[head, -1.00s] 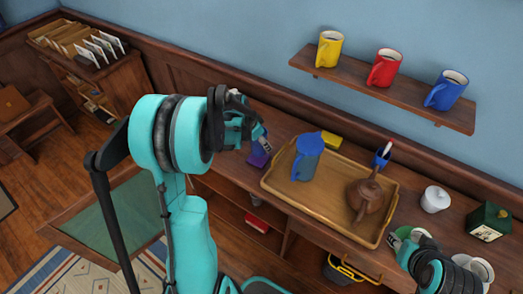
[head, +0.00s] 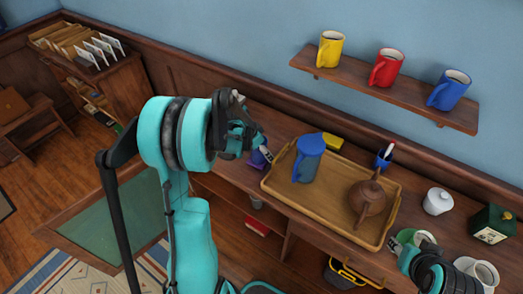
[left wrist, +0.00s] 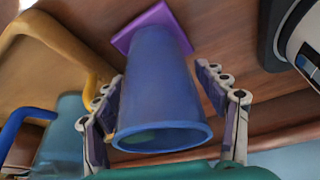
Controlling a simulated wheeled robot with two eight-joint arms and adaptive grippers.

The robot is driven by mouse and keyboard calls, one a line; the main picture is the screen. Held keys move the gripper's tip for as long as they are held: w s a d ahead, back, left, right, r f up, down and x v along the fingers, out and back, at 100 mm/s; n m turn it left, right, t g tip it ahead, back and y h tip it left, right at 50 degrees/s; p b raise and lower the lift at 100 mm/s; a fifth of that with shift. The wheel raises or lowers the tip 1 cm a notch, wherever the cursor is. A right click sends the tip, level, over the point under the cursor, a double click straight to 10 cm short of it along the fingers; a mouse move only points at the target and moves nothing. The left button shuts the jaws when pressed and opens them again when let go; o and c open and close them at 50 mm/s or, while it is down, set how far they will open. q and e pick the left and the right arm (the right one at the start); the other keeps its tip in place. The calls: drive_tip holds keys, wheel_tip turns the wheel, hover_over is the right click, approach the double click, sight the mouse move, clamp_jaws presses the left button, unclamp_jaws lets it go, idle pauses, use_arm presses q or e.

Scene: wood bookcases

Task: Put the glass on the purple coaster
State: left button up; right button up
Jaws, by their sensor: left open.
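The glass (left wrist: 155,85) is a blue tumbler in the left wrist view, its open rim towards the camera. Its base end overlaps the purple coaster (left wrist: 172,17), a flat square; whether it rests fully on it I cannot tell. My left gripper (left wrist: 160,76) is open, with one finger on each side of the glass. In the head view my left gripper (head: 264,147) is at the purple coaster (head: 257,160), just left of the tray, and largely hides the glass. My right gripper (head: 398,244) is beside a green saucer at the lower right; its fingers are unclear.
A wooden tray (head: 275,181) holds a blue-lidded pitcher (head: 308,160) and a brown teapot (head: 368,198), close right of my left gripper. A white lidded pot (head: 438,201) and dark green box (head: 491,223) stand further right. A wall shelf (head: 400,92) bears several mugs.

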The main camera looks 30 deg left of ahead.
use_arm(q)
drive_tip(key=shift+r, duration=0.1)
drive_tip(key=shift+r+p, duration=0.3)
drive_tip(key=shift+p, duration=0.05)
drive_tip(key=p+v, duration=0.3)
drive_tip(key=v, duration=0.8)
drive_tip(key=shift+s+d+r, duration=0.1)
drive_tip(key=shift+s+r, duration=0.1)
drive_tip(key=shift+r, duration=0.1)
drive_tip(key=s+d+r+n+t+y, duration=0.1)
drive_tip(key=s+d+r+n, duration=0.1)
drive_tip(key=s+d, duration=0.6)
drive_tip(key=s+d+r+n+t, duration=0.2)
drive_tip(key=s+d+r, duration=0.3)
drive_tip(key=s+d, duration=0.3)
drive_tip(key=shift+d+y, duration=0.2)
drive_tip(key=shift+y, duration=0.2)
drive_tip(key=shift+r, duration=0.1)
wheel_tip(320, 180, down, 2)
drive_tip(key=shift+f+b, duration=0.1)
drive_tip(key=shift+b, duration=0.75)
